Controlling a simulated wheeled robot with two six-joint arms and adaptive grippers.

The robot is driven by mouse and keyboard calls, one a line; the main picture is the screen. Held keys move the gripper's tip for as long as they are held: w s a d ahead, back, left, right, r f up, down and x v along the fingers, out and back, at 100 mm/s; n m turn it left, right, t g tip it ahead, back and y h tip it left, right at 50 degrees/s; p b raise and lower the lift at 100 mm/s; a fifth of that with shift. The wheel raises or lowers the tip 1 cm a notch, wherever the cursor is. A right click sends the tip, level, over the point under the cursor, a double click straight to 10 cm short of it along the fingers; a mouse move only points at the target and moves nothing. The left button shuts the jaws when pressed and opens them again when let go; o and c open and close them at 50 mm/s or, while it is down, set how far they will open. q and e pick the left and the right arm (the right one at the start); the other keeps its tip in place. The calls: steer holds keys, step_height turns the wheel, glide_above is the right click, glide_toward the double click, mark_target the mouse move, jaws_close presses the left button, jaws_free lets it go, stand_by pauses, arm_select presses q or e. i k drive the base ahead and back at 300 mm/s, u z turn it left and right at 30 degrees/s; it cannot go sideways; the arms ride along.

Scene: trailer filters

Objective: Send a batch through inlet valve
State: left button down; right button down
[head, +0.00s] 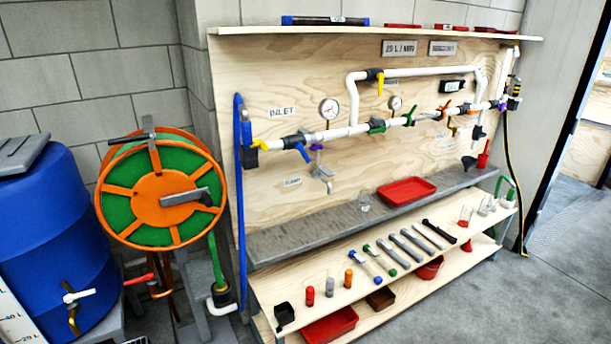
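A plywood board (330,100) carries white pipework. The INLET label (282,111) sits at the left end of the pipe (340,133). Below it are a yellow handle (259,145) and a blue lever (302,152); I cannot tell which one is the inlet valve. A round gauge (329,109) stands just right of these. Further along are a green handle (376,126) and a yellow bypass lever (380,82). Neither of my grippers is in view.
A blue barrel (55,230) with a white-handled tap (78,296) stands at left, beside an orange and green hose reel (150,195). A grey shelf (300,228) holds a red tray (406,191). A lower wooden shelf (440,270) carries several tools. Floor at right is clear.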

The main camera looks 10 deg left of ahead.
mark_target(299, 146)
steer(key=z, duration=1.1)
steer(key=i, duration=1.3)
steer(key=u, duration=0.6)
steer(key=i, duration=0.65)
steer(key=u, duration=0.7)
